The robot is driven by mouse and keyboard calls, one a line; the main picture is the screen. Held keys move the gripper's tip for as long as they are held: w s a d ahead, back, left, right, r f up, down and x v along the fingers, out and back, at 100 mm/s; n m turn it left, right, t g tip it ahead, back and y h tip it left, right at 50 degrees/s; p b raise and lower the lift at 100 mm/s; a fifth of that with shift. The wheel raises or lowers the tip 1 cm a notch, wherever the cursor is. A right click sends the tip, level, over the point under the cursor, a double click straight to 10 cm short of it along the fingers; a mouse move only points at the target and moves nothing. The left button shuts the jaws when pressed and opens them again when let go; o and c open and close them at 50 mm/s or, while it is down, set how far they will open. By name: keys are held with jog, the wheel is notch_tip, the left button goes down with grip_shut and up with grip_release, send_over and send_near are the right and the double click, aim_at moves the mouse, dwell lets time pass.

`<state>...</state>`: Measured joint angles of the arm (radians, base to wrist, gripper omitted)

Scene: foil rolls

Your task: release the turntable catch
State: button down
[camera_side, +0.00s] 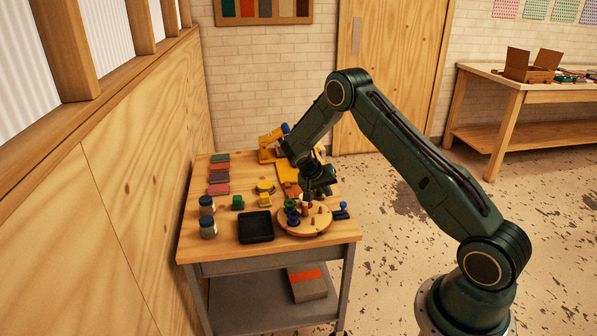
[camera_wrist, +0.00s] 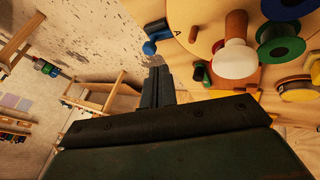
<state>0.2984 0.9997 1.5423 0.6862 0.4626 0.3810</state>
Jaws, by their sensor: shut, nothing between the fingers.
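The turntable (camera_side: 318,226) is a round wooden disc near the right front of the work table, with pegs and coloured spools on it. Its rim, marked with a letter A, shows at the top of the wrist view (camera_wrist: 203,17). A blue piece with a rounded knob, which looks like the catch (camera_side: 341,211), sits against the disc's right edge. It also shows in the wrist view (camera_wrist: 155,32), just beyond my fingertips and apart from them. My gripper (camera_wrist: 157,66) is shut and empty. In the side view my gripper (camera_side: 308,196) is above the disc's far part.
On the disc stand a white-ended copper roll (camera_wrist: 235,52) and a green spool (camera_wrist: 281,46), close to the right of my fingers. A black tray (camera_side: 256,228) lies left of the disc.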

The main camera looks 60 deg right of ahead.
send_over(339, 212)
jog(key=w+a, duration=0.2)
jog(key=shift+s+d+f, duration=0.1)
jog(key=shift+d+f, duration=0.05)
jog(key=shift+f, duration=1.25)
jog(key=shift+s+d+f, duration=0.1)
jog(key=shift+f, duration=1.3)
jog(key=shift+s+d, duration=0.8)
jog(key=shift+d, duration=0.05)
jog(key=shift+r, duration=0.15)
jog(key=v, duration=0.9)
jog(key=shift+a+r, duration=0.25)
jog(key=shift+r, duration=0.05)
jog(key=shift+w, duration=0.1)
